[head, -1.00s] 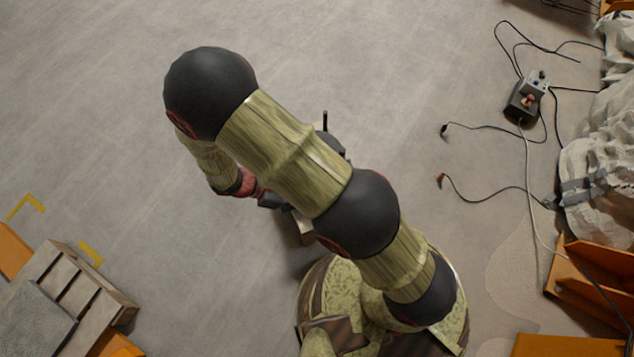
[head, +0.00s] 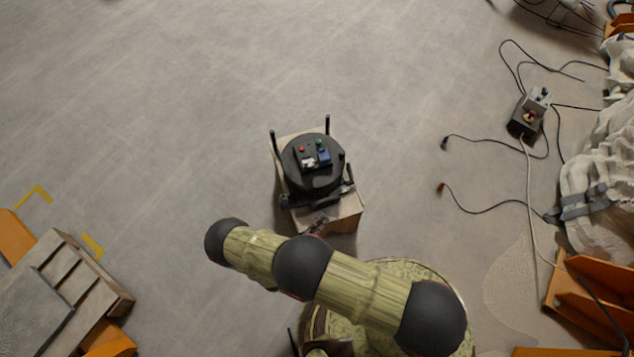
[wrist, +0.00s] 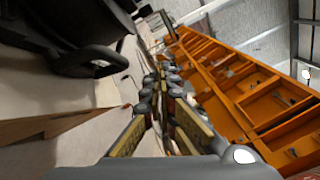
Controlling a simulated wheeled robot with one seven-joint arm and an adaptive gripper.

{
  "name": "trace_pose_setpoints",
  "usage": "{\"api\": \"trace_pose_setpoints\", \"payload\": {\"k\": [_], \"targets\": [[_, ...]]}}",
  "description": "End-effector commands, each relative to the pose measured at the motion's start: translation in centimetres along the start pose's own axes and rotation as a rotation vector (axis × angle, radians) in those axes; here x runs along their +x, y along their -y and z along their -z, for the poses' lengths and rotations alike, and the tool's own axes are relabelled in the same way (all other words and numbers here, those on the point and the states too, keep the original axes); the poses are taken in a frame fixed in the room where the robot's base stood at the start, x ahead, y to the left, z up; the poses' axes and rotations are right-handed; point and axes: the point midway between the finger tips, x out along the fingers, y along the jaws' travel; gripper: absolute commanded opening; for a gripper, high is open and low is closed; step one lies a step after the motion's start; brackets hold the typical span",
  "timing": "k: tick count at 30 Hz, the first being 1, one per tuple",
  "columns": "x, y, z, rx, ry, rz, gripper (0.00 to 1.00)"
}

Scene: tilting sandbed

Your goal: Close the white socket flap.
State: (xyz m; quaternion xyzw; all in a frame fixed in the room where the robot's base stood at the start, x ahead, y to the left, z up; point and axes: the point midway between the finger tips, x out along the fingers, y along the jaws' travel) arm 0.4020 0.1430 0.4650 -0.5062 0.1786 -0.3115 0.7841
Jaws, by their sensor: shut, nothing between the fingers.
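A round black unit (head: 312,178) stands on a wooden box in the head view, with a red button, a green button, a blue socket part (head: 323,157) and a small white part (head: 308,162) on its top. The white part looks like the white socket flap, but it is too small to tell how far open it is. My gripper (head: 318,224) is just below the unit in the head view, near the box's front edge, partly hidden by my arm. In the wrist view my gripper (wrist: 165,85) is shut and empty, with the black unit (wrist: 85,45) at upper left.
The wooden box (head: 342,213) carries the unit, which has upright black posts and a handle. A grey control box (head: 530,112) with loose cables lies on the floor at right. Orange frames (head: 590,285) stand at lower right. A pallet (head: 85,275) is at lower left. The floor beyond the unit is clear.

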Motion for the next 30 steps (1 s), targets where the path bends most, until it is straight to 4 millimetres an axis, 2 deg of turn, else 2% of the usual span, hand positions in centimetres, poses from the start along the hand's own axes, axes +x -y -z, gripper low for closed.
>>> {"api": "trace_pose_setpoints", "payload": {"k": [1,3,6,12,17,30], "targets": [[-0.3,-0.8,-2.6,-0.023,0.054,-0.008,0.0],[-0.8,-1.3,-5.4,-0.073,0.125,-0.006,0.0],[-1.2,-1.4,-7.7,-0.155,0.196,0.012,0.0],[-1.2,-0.7,-8.5,-0.266,0.221,0.05,0.0],[0.1,-0.7,-8.6,-0.277,0.216,0.051,0.0],[7.7,-0.7,-10.2,-0.273,0.213,0.051,0.0]]}}
